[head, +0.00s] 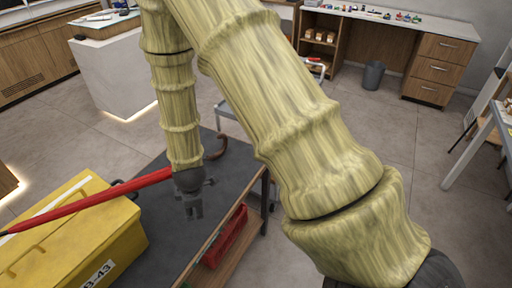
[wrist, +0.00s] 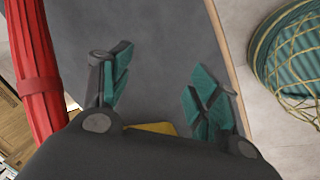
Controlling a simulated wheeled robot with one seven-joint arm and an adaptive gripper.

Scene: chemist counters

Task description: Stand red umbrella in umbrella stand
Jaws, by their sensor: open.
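The red umbrella (head: 95,198) slants across the head view, passing over the yellow case toward the dark tabletop. Its curved brown handle (head: 222,147) shows just behind my arm. My gripper (head: 193,212) points down above the tabletop, open and empty.
The yellow case (head: 75,240) occupies the left of the dark table (head: 165,250). A red crate (head: 226,236) is below the table's right edge. A grey bin (head: 373,75) stands by the far wooden counter (head: 440,68). Open floor lies on the right.

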